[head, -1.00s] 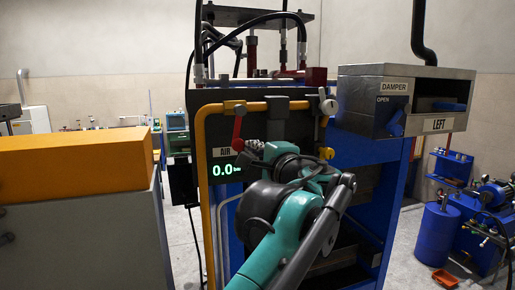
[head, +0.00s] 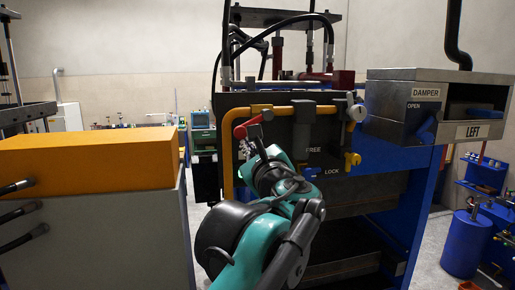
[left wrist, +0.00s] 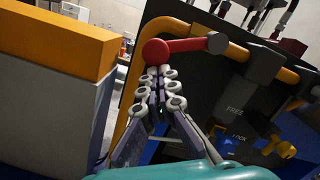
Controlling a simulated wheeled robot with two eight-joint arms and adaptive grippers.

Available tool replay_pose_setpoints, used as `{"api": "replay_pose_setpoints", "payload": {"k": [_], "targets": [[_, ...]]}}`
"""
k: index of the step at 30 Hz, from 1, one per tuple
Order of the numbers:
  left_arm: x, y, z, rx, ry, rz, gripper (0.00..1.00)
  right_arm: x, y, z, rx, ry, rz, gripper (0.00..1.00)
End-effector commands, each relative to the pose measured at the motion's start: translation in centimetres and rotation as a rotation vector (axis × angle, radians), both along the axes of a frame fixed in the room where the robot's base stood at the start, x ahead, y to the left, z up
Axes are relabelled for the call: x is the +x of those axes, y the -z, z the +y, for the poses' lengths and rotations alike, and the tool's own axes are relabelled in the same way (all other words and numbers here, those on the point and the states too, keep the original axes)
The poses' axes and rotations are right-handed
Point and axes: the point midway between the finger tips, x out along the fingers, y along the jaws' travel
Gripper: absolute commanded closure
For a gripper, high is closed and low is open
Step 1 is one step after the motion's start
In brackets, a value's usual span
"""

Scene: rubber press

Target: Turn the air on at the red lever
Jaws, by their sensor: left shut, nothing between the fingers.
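The red lever (head: 247,127) sits on the yellow pipe at the press's upper left. Its handle slants left and slightly down from its grey pivot, with the round red end at the left. It also shows in the left wrist view (left wrist: 185,47). My left gripper (head: 250,143) is shut and empty, just below the lever's red end. In the left wrist view its fingertips (left wrist: 158,76) lie close under the red ball; I cannot tell whether they touch. The AIR label and pressure display are hidden behind my gripper and arm. My right gripper is not in view.
The yellow pipe (head: 283,110) runs across the dark panel (head: 334,132) behind my gripper. A yellow-handled valve (head: 352,160) stands to the right, near FREE and LOCK labels. A grey cabinet with an orange top (head: 95,160) stands close on the left. The damper box (head: 390,112) is at the right.

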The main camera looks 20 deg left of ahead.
Motion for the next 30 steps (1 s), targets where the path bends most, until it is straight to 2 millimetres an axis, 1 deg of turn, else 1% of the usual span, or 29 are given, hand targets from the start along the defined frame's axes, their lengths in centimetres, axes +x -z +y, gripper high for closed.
{"api": "replay_pose_setpoints", "payload": {"k": [3,12,20,30], "targets": [[-0.4,-0.8,0.6,0.085,-0.003,0.057,1.0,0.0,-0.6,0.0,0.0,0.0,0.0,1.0],[-0.9,-2.2,1.4,0.264,-0.002,0.178,1.0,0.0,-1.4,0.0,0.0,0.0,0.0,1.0],[-1.1,-3.0,1.6,0.266,0.0,0.18,1.0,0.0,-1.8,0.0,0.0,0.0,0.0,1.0],[-1.1,-3.1,1.7,0.264,0.0,0.178,1.0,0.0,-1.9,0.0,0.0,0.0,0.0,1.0]]}}
